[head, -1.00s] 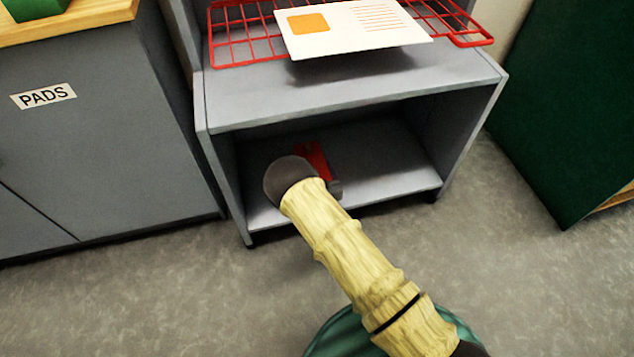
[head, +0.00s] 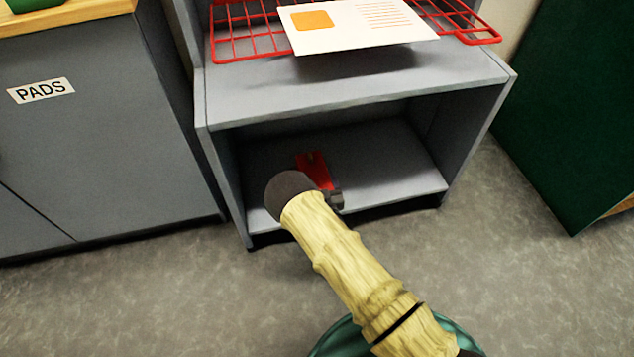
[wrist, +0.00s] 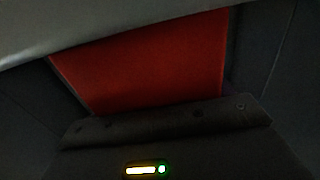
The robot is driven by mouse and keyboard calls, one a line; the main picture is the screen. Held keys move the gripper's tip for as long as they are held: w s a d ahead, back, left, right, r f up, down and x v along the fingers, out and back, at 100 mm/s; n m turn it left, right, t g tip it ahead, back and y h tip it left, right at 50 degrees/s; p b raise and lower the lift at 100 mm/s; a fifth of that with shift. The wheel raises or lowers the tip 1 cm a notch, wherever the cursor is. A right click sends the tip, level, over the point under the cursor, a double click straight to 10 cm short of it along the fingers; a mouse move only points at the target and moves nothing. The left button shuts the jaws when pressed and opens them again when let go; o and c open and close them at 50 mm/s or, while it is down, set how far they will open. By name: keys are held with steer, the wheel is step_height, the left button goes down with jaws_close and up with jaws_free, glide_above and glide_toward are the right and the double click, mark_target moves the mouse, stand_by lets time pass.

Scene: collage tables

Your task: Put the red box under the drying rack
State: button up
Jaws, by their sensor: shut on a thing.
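The red box (head: 312,166) is inside the lower compartment of the grey shelf unit, low over its floor; whether it touches the floor is unclear. My gripper (wrist: 165,115) is shut on it. In the wrist view the red box (wrist: 150,65) fills the middle as a dim red face beyond the dark gripper edge. In the head view my wrist hides part of the box and most of the gripper. The drying rack (head: 232,42) is a red wire rack on the level above, with a white card (head: 350,38) lying on it.
The grey shelf unit (head: 350,92) has side walls and a middle board close around my arm. A grey cabinet (head: 110,150) labelled PADS stands left, and a dark green unit (head: 575,110) right. Floor (head: 530,290) in front is clear.

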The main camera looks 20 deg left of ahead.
steer(key=o, duration=1)
steer(key=shift+w+d, duration=0.1)
steer(key=shift+d, duration=0.05)
steer(key=shift+o, duration=0.2)
steer(key=shift+r, duration=0.1)
steer(key=shift+s+p, duration=0.3)
steer(key=shift+s, duration=0.1)
steer(key=p+v, duration=0.6)
steer(key=v, duration=0.5)
steer(key=shift+s, duration=0.2)
steer(key=shift+d, duration=0.1)
